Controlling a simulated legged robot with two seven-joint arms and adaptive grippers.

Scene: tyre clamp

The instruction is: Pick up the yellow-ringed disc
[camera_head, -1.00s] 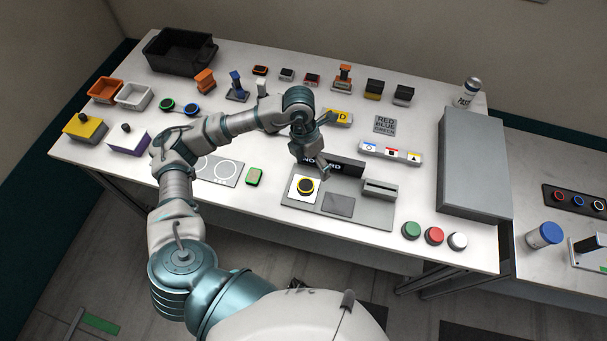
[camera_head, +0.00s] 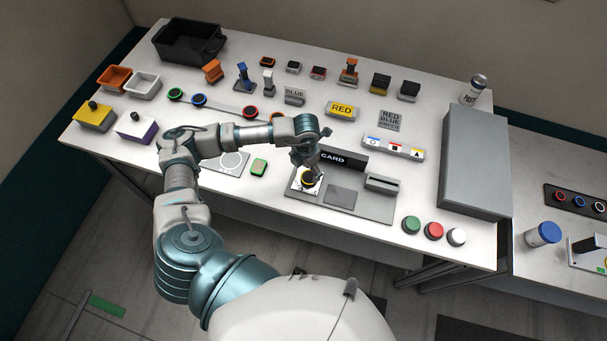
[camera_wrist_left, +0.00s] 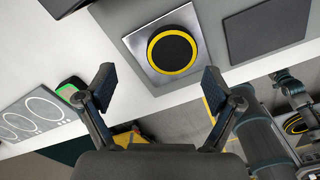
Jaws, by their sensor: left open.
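The yellow-ringed disc (camera_head: 309,180) is black with a yellow rim. It lies on a light square pad (camera_wrist_left: 140,48) on the grey card panel (camera_head: 375,208). My left gripper (camera_head: 307,168) is over the disc in the head view and partly covers it. In the left wrist view the disc (camera_wrist_left: 172,50) shows whole, beyond the two spread fingertips of my left gripper (camera_wrist_left: 158,86), with nothing between them. The gripper is open, and the disc does not look held. My right gripper is not in view.
A dark square (camera_head: 342,196) and a card slot block (camera_head: 383,184) share the panel. A green-edged block (camera_head: 259,167) lies to its left. Green, red and white buttons (camera_head: 433,230) stand to its right. A large grey box (camera_head: 476,160) stands at the right.

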